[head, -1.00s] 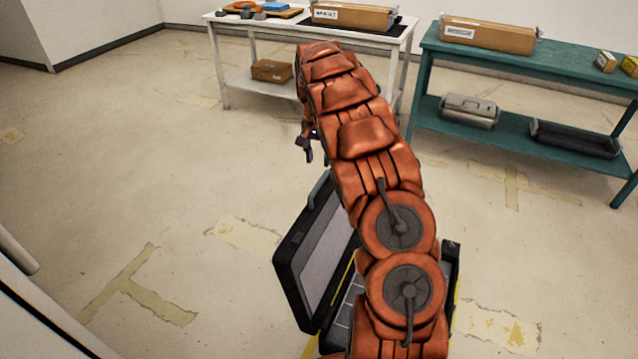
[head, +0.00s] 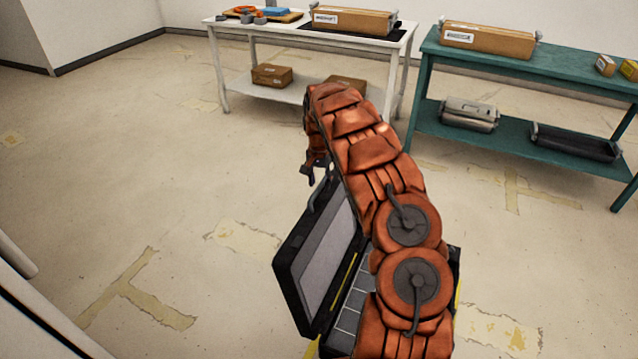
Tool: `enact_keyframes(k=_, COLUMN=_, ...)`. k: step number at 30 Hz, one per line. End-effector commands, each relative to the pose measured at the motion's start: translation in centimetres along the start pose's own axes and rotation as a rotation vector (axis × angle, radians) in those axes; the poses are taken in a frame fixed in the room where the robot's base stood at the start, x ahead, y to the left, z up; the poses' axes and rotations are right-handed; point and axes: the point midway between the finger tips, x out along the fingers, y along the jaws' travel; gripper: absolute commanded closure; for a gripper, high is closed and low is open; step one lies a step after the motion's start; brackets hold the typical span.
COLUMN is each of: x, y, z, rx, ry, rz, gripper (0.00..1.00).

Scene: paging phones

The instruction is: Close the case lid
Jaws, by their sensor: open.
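The case stands open on the floor at the lower middle of the head view. Its black lid (head: 319,256) with a grey inner face is raised on the left side, tilted outward, and a handle (head: 320,192) shows at its top edge. The case base (head: 349,311) shows a grey, divided inside; my arm hides much of its right part. My gripper (head: 308,172) is dark and small in view, just above and left of the lid's top edge. It is open and holds nothing. I cannot tell whether it touches the lid handle.
A white table (head: 290,30) with a long cardboard box (head: 352,21) stands at the back. A teal shelf (head: 525,65) stands at the back right with boxes and metal cases. The floor left of the case is clear, with worn yellow tape marks.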

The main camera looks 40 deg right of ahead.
Motion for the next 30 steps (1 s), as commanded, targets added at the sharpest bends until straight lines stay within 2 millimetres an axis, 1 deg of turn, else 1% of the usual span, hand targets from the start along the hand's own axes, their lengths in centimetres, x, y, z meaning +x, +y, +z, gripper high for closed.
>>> enact_keyframes(k=1, x=0.47, y=0.02, z=-0.01, rx=0.0, ry=0.0, rz=0.0, gripper=0.57)
enact_keyframes(k=4, x=0.99, y=-0.08, z=0.01, rx=-0.002, ry=0.002, rz=-0.001, gripper=0.57)
enact_keyframes(k=11, x=1.09, y=-0.09, z=-0.01, rx=-0.001, ry=0.003, rz=-0.002, gripper=0.57)
enact_keyframes(k=24, x=1.09, y=-0.06, z=-0.01, rx=-0.001, ry=0.002, rz=-0.001, gripper=1.0)
enact_keyframes(k=30, x=1.09, y=-0.03, z=-0.01, rx=-0.001, ry=0.002, rz=-0.001, gripper=1.0)
